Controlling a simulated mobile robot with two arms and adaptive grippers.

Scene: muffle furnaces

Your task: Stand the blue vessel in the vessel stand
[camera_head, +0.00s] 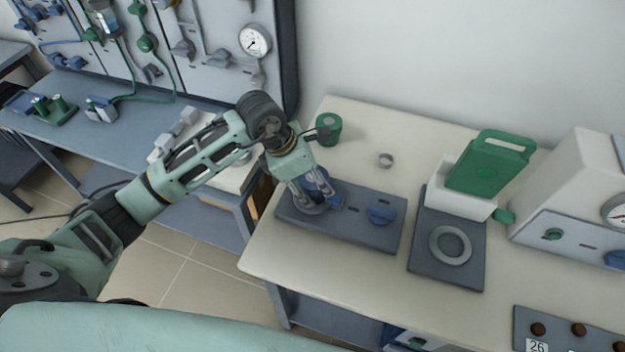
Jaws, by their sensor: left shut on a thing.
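My left gripper (317,203) comes down over the left end of a dark grey base plate (350,232) on the cream table. It is shut on the blue vessel (317,182), which shows between its fingers. The fingers hide much of the vessel. A round grey seat (306,208) on the plate lies right under the vessel; I cannot tell whether they touch. A blue knob (381,214) sits at the right of this plate. I cannot tell for sure which item is the vessel stand. My right gripper is not in view.
A dark plate with a grey ring (450,244) and a white box with a raised green lid (488,165) stand to the right. A white furnace-like unit (575,215) is far right.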

